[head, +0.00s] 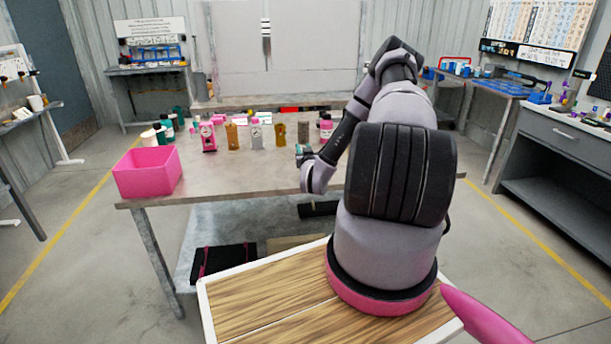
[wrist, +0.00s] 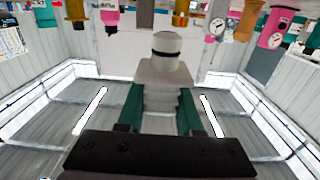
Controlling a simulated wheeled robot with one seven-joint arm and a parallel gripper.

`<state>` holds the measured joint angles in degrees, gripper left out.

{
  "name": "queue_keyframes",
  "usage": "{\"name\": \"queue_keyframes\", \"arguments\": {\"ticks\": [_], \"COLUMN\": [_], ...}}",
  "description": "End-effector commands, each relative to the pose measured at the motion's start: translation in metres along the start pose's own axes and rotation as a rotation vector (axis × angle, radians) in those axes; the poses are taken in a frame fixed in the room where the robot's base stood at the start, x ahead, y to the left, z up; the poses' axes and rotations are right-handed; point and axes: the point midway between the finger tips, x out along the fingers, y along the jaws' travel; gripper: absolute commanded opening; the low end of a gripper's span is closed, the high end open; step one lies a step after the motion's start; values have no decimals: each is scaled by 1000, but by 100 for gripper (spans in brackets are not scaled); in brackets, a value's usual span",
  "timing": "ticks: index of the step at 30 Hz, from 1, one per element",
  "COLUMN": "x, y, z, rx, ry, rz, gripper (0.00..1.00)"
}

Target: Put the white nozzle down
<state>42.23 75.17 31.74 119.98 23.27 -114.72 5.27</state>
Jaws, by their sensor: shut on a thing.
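My gripper (head: 301,153) is over the front right part of the workbench (head: 240,180) in the head view, partly hidden by my arm. In the wrist view my gripper (wrist: 162,98) has its teal fingers shut on the white nozzle (wrist: 165,68). The nozzle is pale, with a rounded top and a dark band below it, and it sits between the fingers. In the head view the nozzle cannot be made out clearly.
A pink bin (head: 147,172) stands at the bench's left front corner. Several bottles stand in a row behind my gripper, among them a pink one (head: 208,137), an amber one (head: 231,135) and a grey one (head: 304,131). The bench front between bin and gripper is clear.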

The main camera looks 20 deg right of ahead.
Motion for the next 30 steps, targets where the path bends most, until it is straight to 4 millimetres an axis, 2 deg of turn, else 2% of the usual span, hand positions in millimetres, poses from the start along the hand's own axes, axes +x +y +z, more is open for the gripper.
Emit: {"name": "queue_keyframes", "arguments": {"ticks": [1, 3, 11, 16, 28, 29, 30], "x": [0, -1, 0, -1, -1, 0, 0], "y": [0, 0, -1, -1, 0, 0, 0], "z": [12, 24, 46, 70, 77, 77, 77], "rx": [1, 0, -1, 0, 0, 0, 0], "ry": [-3, -2, -1, -1, 0, 0, 0], "rz": [1, 1, -1, -1, 0, -1, -1], "gripper": [0, 0, 0, 0, 0, 42, 57]}}
